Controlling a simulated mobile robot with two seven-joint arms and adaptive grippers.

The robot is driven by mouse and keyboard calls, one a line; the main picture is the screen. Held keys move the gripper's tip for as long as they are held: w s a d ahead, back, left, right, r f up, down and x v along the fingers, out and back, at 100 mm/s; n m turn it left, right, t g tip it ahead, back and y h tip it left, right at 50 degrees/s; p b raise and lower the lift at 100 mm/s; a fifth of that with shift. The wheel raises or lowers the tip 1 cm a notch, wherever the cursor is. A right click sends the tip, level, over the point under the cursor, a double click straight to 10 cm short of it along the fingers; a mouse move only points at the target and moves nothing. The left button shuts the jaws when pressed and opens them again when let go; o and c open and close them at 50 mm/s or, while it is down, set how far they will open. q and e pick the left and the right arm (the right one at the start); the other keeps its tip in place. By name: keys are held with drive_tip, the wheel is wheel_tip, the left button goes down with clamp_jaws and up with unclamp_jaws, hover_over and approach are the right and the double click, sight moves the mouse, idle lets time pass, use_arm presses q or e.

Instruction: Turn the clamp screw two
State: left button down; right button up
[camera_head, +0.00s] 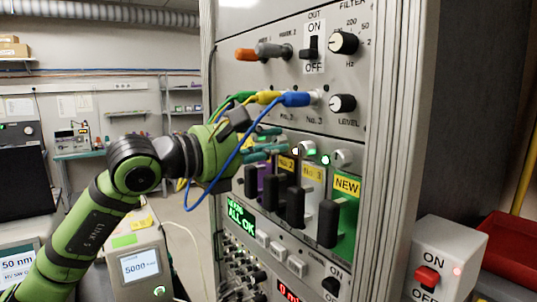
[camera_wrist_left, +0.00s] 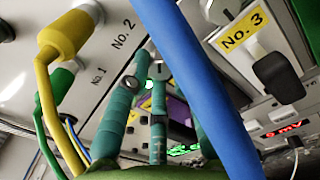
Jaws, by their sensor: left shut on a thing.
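My left gripper (camera_head: 276,143), with teal fingers, reaches the front of the rack above the coloured modules. In the left wrist view its fingertips (camera_wrist_left: 158,80) are closed around a small slotted metal screw (camera_wrist_left: 159,70) beside a green light. This appears to be clamp screw two, above the No. 2 module (camera_head: 286,168); the fingers mostly hide it in the head view. The screw above the No. 3 module (camera_head: 308,148) and the one above the NEW module (camera_head: 342,158) are free. My right gripper is in neither view.
Blue (camera_head: 296,99), yellow (camera_head: 267,97) and green plugs sit in sockets above. The blue cable (camera_wrist_left: 205,90) loops down close in front of my gripper. Black module handles (camera_head: 328,223) stick out below. A switch box (camera_head: 446,260) stands at the right.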

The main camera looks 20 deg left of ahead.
use_arm(q)
drive_tip(key=m+b, duration=0.1)
drive_tip(key=m, duration=0.1)
drive_tip(key=shift+f+m+b, duration=0.25)
drive_tip(key=shift+m+b, duration=0.1)
drive_tip(key=shift+m, duration=0.05)
drive_tip(key=m+b, duration=0.1)
drive_tip(key=m, duration=0.1)
drive_tip(key=shift+m, duration=0.4)
drive_tip(key=m+b, duration=0.1)
drive_tip(key=m, duration=0.1)
drive_tip(key=shift+m, duration=0.4)
drive_tip(key=m+b, duration=0.1)
drive_tip(key=m, duration=0.2)
drive_tip(key=shift+r+m, duration=0.15)
drive_tip(key=shift+m, duration=0.15)
drive_tip(key=m, duration=0.5)
drive_tip(key=shift+m, duration=0.3)
drive_tip(key=m, duration=0.6)
drive_tip(key=shift+r+h, duration=0.15)
drive_tip(key=shift+h, duration=0.15)
drive_tip(key=c, duration=1.1)
unclamp_jaws()
drive_tip(key=shift+c, duration=0.2)
drive_tip(key=shift+o, duration=0.4)
